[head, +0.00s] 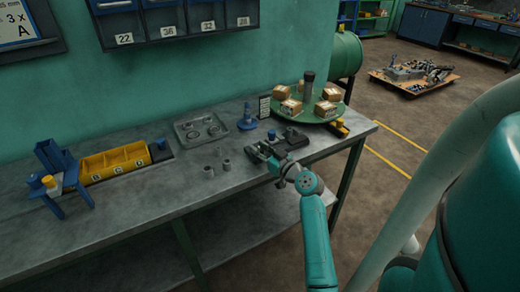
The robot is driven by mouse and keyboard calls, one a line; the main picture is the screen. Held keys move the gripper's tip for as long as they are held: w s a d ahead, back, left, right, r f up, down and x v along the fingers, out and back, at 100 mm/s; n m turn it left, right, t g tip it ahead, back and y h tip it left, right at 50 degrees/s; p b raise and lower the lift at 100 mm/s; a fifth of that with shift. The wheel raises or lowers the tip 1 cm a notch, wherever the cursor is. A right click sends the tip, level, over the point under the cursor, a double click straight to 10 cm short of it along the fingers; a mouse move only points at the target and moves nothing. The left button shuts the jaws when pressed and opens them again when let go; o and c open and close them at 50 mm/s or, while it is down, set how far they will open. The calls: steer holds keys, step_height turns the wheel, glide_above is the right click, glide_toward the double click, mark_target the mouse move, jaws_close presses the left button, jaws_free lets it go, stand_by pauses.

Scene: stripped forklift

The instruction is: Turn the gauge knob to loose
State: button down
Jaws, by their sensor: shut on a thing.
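A dark, low block-like fixture (291,138), which I take for the gauge, sits on the grey workbench (225,180) near its right end. A small blue part (272,134) shows at its back left. My gripper (262,150) reaches in from the right front, low over the bench at the fixture's left side. Its dark fingers are shut on a small part there, which I take for the gauge knob. The fingers hide the knob, so its setting cannot be read.
A green round tray (309,119) with several boxes and a dark post stands behind the fixture. A grey tray (201,130), loose metal cylinders (226,164), a blue stand (247,118) and yellow bins (113,163) lie to the left. The front bench strip is clear.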

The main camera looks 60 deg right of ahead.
mark_target(261, 149)
steer(key=shift+f+y, duration=0.1)
steer(key=shift+y, duration=0.2)
steer(key=c, duration=0.8)
jaws_free()
step_height(261, 149, up, 10)
steer(key=shift+r, duration=0.1)
steer(key=shift+s, duration=0.1)
